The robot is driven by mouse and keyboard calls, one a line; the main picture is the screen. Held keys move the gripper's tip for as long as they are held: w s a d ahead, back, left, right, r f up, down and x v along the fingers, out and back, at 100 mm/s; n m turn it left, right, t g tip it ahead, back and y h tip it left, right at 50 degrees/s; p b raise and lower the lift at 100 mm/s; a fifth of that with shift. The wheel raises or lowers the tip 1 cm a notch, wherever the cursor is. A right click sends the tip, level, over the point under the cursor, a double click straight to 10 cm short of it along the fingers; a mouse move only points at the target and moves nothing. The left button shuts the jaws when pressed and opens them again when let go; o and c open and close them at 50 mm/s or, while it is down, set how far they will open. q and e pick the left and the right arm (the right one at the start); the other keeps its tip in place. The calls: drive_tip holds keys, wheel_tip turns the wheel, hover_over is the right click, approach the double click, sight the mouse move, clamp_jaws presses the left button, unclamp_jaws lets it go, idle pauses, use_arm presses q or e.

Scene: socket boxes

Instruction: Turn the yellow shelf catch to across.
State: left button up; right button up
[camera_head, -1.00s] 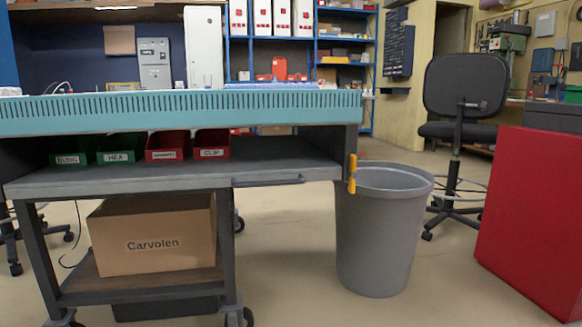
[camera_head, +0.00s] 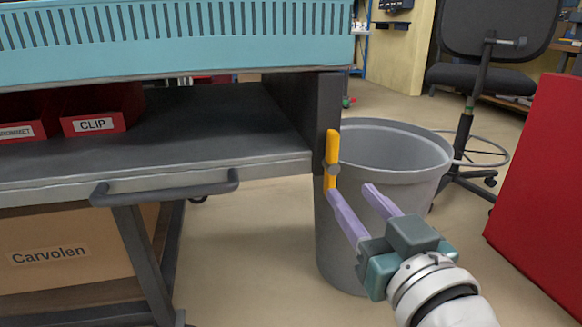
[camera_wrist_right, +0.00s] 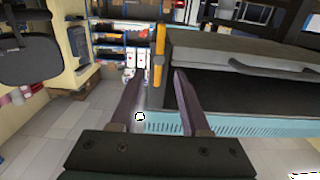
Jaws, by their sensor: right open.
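The yellow shelf catch (camera_head: 332,148) stands upright on the right end post of the grey shelf (camera_head: 215,130), with a small grey pivot at its middle. It also shows upright in the right wrist view (camera_wrist_right: 160,40), between and beyond the fingertips. My right gripper (camera_head: 351,191) has its two purple fingers apart, with nothing between them. In the head view its left fingertip is at the catch's lower end; I cannot tell if they touch. In the wrist view the open gripper (camera_wrist_right: 158,75) points at the catch. My left gripper is not in view.
A grey bin (camera_head: 390,150) stands close behind the catch and gripper. A shelf handle (camera_head: 165,190) juts out to the left. Red bins (camera_head: 95,110) sit on the shelf, and a carton (camera_head: 60,245) is below. A red panel (camera_head: 540,180) and a chair (camera_head: 485,75) are at right.

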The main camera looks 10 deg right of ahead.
sight(334, 170)
drive_tip(key=w+b, duration=0.2)
drive_tip(key=w, duration=0.5)
drive_tip(key=shift+b, duration=0.35)
drive_tip(key=c, duration=0.3)
clamp_jaws()
